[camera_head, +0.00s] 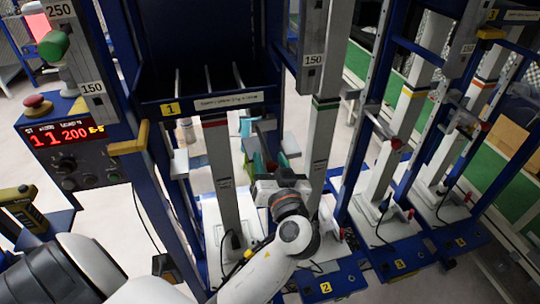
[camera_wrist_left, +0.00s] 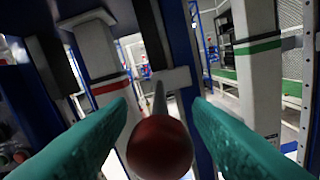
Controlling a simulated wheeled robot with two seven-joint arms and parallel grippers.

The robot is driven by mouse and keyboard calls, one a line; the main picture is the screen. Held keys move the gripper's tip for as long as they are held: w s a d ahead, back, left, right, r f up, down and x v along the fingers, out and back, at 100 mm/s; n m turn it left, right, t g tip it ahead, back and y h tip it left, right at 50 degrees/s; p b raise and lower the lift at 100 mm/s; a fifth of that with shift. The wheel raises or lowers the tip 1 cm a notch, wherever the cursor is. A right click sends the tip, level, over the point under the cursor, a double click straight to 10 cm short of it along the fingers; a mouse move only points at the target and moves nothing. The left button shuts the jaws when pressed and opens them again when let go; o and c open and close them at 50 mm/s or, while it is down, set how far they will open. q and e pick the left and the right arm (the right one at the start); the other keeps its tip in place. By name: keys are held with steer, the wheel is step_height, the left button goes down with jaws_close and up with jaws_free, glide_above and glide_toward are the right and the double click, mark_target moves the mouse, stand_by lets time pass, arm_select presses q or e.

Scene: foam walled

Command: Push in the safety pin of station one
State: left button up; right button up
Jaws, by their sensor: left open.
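A red ball knob (camera_wrist_left: 160,147) fills the lower middle of the left wrist view. A thin grey rod runs from it to a pale bracket (camera_wrist_left: 172,78) on the frame behind; I take it to be the safety pin of station one. My left gripper (camera_wrist_left: 160,115) is open, with a teal finger on each side of the knob; whether they touch it I cannot tell. In the head view the left gripper (camera_head: 258,148) reaches between two grey columns, below the yellow label 1 (camera_head: 170,108). The knob is not clear there. My right gripper is not in view.
A red-banded column (camera_head: 222,170) and a green-banded column (camera_head: 321,150) stand close on either side of the gripper. A control box (camera_head: 70,150) with a red button and lit display is at left. More blue-framed stations stand at right.

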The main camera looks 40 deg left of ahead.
mark_target(257, 126)
arm_select(q)
steer(key=shift+w+a, duration=0.2)
steer(key=shift+a, duration=0.1)
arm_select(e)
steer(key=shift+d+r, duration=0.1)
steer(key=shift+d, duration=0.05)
arm_select(q)
steer(key=shift+c, duration=0.6)
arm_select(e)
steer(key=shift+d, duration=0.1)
arm_select(q)
jaws_close()
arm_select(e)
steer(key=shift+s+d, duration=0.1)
